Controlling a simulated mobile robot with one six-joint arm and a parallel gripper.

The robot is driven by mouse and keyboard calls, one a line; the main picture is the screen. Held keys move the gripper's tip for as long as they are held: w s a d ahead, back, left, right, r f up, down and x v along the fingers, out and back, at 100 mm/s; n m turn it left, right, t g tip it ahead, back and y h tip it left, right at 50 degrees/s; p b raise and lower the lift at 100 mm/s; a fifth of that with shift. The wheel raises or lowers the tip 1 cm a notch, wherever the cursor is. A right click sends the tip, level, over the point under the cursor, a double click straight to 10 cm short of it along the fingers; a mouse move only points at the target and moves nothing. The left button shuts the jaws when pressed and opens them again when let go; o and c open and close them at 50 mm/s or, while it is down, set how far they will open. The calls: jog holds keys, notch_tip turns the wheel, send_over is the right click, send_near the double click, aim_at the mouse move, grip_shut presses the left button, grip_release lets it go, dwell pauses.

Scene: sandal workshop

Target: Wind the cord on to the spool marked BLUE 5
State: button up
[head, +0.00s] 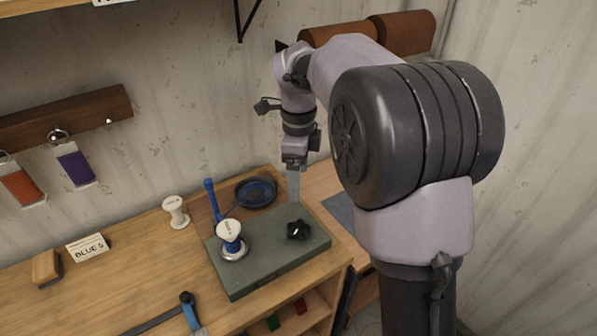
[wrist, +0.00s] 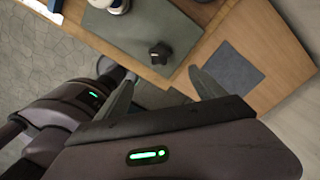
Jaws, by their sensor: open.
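A grey-green winder board (head: 262,268) lies on the bench. A white-topped spool with a blue band (head: 229,237) sits upright on its round metal base at the board's left. A blue post (head: 211,197) stands behind it. A dark dish with blue cord (head: 256,191) is at the back; a thin blue strand seems to run from it toward the spool. A black knob (head: 298,229) is at the board's right and also shows in the wrist view (wrist: 160,53). The card BLUE 5 (head: 88,247) stands at left. My gripper (head: 293,198) is open and empty, above the board's back right; its fingers (wrist: 161,74) are apart.
A white spool (head: 175,211) stands on the bench left of the board. A grey-blue mat (wrist: 238,70) lies right of the board.

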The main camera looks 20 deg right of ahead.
aim_at(298, 227)
dwell(0.4)
notch_tip(298, 227, down, 18)
jog(key=m, duration=1.1)
jog(key=m+p, duration=0.1)
jog(key=m, duration=1.1)
jog(key=m+p, duration=0.1)
jog(key=m, duration=1.1)
jog(key=shift+r, duration=0.25)
